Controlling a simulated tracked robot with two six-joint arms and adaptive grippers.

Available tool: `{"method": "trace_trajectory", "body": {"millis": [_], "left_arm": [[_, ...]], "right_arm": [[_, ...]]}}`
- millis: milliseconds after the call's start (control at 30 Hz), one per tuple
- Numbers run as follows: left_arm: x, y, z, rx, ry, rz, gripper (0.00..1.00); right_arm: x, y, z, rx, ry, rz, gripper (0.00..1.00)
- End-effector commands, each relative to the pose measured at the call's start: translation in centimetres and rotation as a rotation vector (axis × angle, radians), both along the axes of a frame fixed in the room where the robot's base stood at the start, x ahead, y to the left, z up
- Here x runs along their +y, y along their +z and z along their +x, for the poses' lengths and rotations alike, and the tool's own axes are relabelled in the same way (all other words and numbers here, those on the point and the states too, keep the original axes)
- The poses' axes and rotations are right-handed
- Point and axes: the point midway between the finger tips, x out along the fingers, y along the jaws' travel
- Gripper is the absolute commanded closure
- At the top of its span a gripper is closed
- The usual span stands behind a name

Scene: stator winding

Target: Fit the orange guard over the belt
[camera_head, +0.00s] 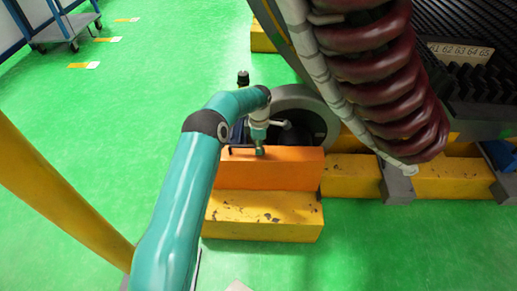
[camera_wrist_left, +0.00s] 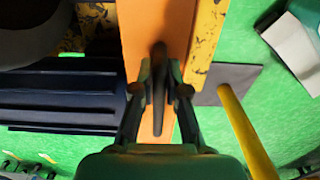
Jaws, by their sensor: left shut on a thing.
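The orange guard (camera_head: 285,172) is a box-like piece standing upright in front of a grey wheel (camera_head: 312,112). It seems to be at the front yellow block, but I cannot tell whether it rests there. My left gripper (camera_head: 259,148) comes down on its top edge from above. In the left wrist view the guard (camera_wrist_left: 155,22) runs as an orange strip under my left gripper (camera_wrist_left: 160,76), whose fingers are shut on a dark bar-like handle (camera_wrist_left: 159,110) on top of it. I cannot make out the belt; the guard and arm hide part of the wheel area. My right gripper is out of view.
A dark ribbed motor (camera_wrist_left: 65,97) lies beside the guard. Yellow chipped blocks (camera_head: 262,228) stand in front and to the right. A dark red coil (camera_head: 385,75) hangs at upper right. A yellow post (camera_head: 55,185) stands at left. Green floor is open at left.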

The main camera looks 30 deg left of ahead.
Motion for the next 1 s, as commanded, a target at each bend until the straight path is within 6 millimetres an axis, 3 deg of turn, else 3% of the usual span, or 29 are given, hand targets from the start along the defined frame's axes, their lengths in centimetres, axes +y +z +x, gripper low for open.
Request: {"method": "trace_trajectory", "body": {"millis": [1000], "left_arm": [[0.55, 0.22, -0.34, -0.003, -0.001, 0.001, 1.00]], "right_arm": [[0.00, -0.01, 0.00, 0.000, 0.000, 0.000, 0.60]]}}
